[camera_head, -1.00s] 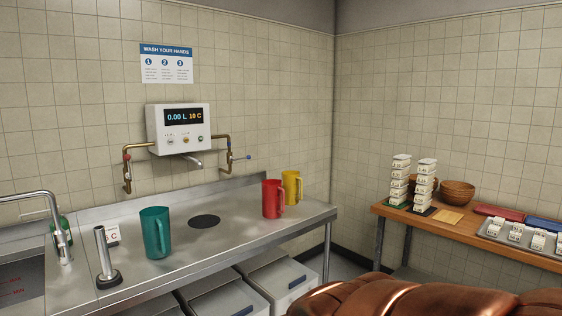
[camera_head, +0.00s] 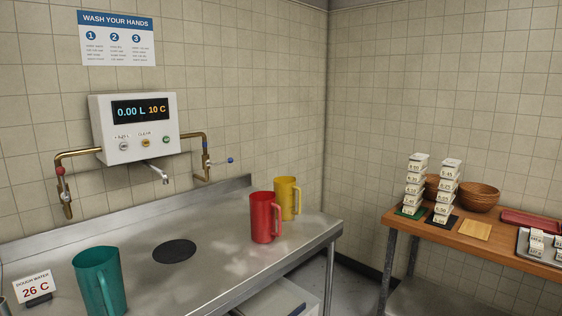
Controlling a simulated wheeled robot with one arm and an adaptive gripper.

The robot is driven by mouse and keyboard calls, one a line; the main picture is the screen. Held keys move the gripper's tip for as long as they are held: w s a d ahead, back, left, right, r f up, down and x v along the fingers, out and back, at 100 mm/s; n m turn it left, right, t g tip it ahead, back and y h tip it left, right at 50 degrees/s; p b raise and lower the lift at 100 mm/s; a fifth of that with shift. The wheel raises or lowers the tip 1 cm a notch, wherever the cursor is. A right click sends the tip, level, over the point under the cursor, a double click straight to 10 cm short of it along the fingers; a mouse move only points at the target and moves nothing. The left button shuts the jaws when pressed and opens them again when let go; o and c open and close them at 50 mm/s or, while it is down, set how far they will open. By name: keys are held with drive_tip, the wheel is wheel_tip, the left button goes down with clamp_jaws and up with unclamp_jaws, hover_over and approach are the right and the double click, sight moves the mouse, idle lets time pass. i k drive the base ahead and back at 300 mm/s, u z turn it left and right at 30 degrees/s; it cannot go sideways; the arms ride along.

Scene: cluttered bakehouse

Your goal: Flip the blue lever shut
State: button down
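A red-knobbed valve (camera_head: 61,171) sits on the left-hand pipe. My gripper is not in this view, so its state is hidden.
A steel counter (camera_head: 215,225) below the meter holds a teal jug (camera_head: 98,282), a red jug (camera_head: 265,218), a yellow jug (camera_head: 288,197) and a dark round disc (camera_head: 174,251). A wooden table (camera_head: 412,226) with stacked tubs and bowls stands right. Floor shows between them.

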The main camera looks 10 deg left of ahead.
sight(208, 163)
drive_tip(key=z, duration=0.15)
drive_tip(key=i, duration=1)
drive_tip(key=u, duration=0.8)
drive_tip(key=i, duration=0.8)
drive_tip(key=u, duration=1.05)
drive_tip(key=i, duration=0.2)
drive_tip(key=u, duration=0.25)
